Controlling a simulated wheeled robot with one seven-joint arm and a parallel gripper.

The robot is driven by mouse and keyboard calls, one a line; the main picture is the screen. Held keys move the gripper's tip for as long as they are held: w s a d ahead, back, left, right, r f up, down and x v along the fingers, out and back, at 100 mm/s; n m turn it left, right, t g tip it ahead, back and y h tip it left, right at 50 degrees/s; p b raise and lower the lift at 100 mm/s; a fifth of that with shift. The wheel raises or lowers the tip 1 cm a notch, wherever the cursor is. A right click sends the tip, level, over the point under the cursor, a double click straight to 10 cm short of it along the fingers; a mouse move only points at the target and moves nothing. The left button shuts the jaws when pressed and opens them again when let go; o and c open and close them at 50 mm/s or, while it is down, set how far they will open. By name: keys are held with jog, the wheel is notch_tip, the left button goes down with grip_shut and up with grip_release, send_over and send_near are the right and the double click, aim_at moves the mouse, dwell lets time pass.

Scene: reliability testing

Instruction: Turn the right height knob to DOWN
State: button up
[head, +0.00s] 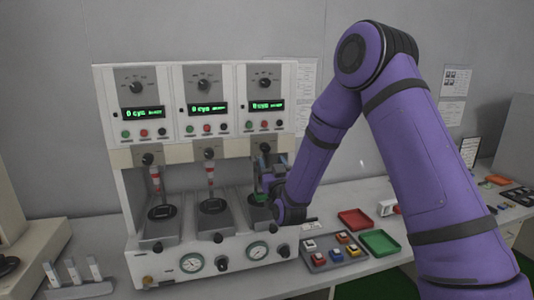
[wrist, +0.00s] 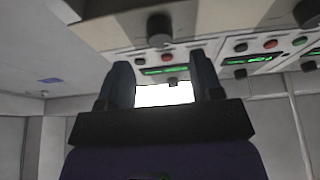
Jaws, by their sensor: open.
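The white test machine (head: 128,218) has three side-by-side stations, each with a small black knob on the cream beam under its display panel. The left (head: 148,159) and middle (head: 209,153) beam knobs show clearly in the head view. In the wrist view the right height knob (wrist: 160,28) appears above my gripper (wrist: 163,82), apart from the fingers. The fingers are spread with nothing between them. The knob's marking is not readable.
The middle beam knob (wrist: 308,12) is at the wrist view's upper right. Gauges (head: 192,262) line the machine's lower front. A grey tray of coloured parts (head: 312,262), a red tray (head: 355,220) and a green tray (head: 380,242) lie on the bench to the right.

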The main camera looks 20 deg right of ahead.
aim_at(266, 150)
jog(key=x, duration=0.6)
jog(key=shift+s, duration=0.1)
jog(key=c, duration=0.9)
